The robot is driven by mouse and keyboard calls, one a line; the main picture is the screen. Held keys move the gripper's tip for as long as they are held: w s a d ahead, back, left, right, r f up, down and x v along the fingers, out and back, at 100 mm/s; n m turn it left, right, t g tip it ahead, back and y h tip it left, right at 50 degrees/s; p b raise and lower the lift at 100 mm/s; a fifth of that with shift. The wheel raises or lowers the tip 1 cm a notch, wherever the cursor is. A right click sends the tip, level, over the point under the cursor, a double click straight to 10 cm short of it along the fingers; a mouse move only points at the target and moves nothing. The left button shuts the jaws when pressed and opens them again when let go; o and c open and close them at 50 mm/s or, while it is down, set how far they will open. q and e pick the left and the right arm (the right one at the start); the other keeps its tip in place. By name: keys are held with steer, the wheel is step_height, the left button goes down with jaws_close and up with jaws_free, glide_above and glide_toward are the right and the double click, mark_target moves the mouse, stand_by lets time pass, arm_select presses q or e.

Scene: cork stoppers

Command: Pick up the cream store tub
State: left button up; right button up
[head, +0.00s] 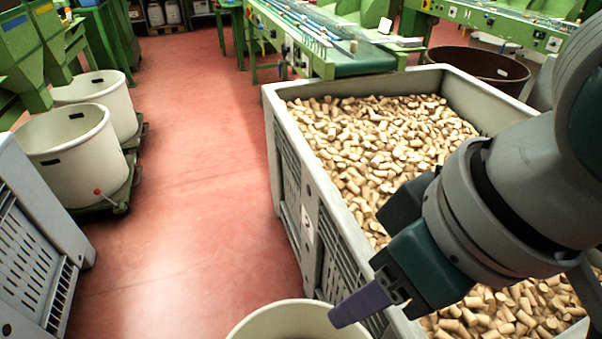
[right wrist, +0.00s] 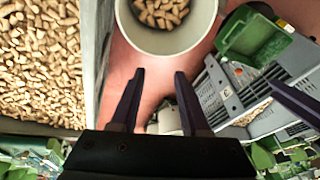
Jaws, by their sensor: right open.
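A cream tub (head: 285,315) stands at the bottom edge of the head view, beside the big cork crate and partly cut off. In the right wrist view the tub (right wrist: 172,45) shows its rim and inner wall, with corks in its bottom. My right gripper (right wrist: 155,73) is open and empty; its two purple fingers point toward the tub, apart from it in the picture. In the head view the right gripper (head: 350,308) is over the tub's right side. A dark purple bar (right wrist: 297,106), likely a finger of my left gripper, shows at the right of the wrist view.
A large grey crate (head: 283,160) full of corks stands right of the tub. Two more cream tubs (head: 75,150) (head: 105,92) stand on dollies at left. A grey slatted crate (head: 40,225) is at the lower left. Red floor (head: 190,200) between is clear.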

steer(key=w+d+f+b, duration=0.1)
steer(key=w+f+b, duration=0.1)
steer(key=f+b, duration=0.5)
steer(key=w+d+f+h+b, duration=0.1)
steer(key=d+f+b, duration=0.1)
steer(key=f+b, duration=0.5)
steer(key=w+d+f+h+b, duration=0.1)
steer(key=f+b, duration=0.6)
steer(key=f, duration=0.8)
steer(key=shift+w+d+m+g, duration=0.4)
steer(key=shift+w+d, duration=0.15)
steer(key=shift+w, duration=0.3)
steer(key=c, duration=0.7)
jaws_close()
